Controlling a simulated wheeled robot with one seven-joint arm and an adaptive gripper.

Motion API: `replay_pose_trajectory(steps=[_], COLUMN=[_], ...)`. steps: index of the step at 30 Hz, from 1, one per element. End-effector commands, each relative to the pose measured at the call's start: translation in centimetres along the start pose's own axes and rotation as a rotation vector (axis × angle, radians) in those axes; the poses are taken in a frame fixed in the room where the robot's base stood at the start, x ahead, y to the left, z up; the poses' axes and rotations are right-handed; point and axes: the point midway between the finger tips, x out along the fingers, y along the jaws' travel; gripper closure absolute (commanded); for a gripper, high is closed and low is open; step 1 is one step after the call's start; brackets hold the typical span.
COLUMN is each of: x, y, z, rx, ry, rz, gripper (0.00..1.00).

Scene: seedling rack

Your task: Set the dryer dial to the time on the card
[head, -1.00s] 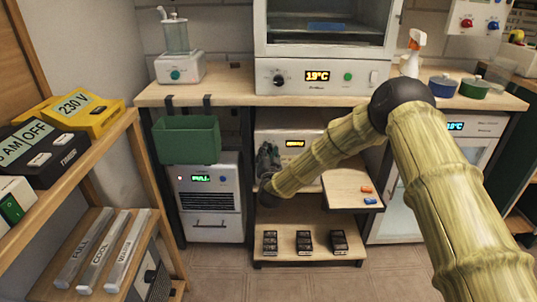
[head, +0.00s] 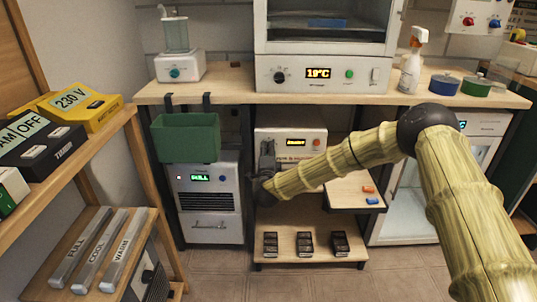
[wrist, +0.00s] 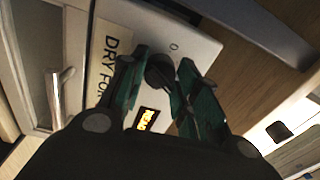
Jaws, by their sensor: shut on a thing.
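The dryer (head: 291,133) is a white box under the bench with a lit amber display (head: 296,142) and a red button. My gripper (head: 267,166) is at the left side of its front and hides the dial in the head view. In the wrist view, the dark round dial (wrist: 158,72) sits between the fingertips of my gripper (wrist: 160,78), which is shut on it. A card reading "DRY FOR" (wrist: 112,52) is beside the dial; my finger hides the rest. The amber display (wrist: 146,118) also shows there, its digits too small to read.
A green bin (head: 186,140) hangs at the left, above a white unit with a display (head: 209,205). A side shelf (head: 352,187) with an orange and a blue piece is at the right. Several dark blocks stand on the low shelf (head: 305,258) below.

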Motion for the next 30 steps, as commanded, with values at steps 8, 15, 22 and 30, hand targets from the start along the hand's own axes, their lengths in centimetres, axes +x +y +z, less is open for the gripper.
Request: replay_pose_trajectory(steps=[8, 15, 22, 30], x=[-0.08, -0.07, -0.08, -0.09], y=[0.35, 0.3, 0.27, 0.28], z=[-0.04, -0.05, -0.03, 0.0], rx=[0.145, 0.197, 0.206, 0.205], ry=[0.01, 0.014, 0.014, 0.014], rz=[0.008, 0.01, 0.01, 0.01], gripper=[0.93, 0.93, 0.93, 0.6])
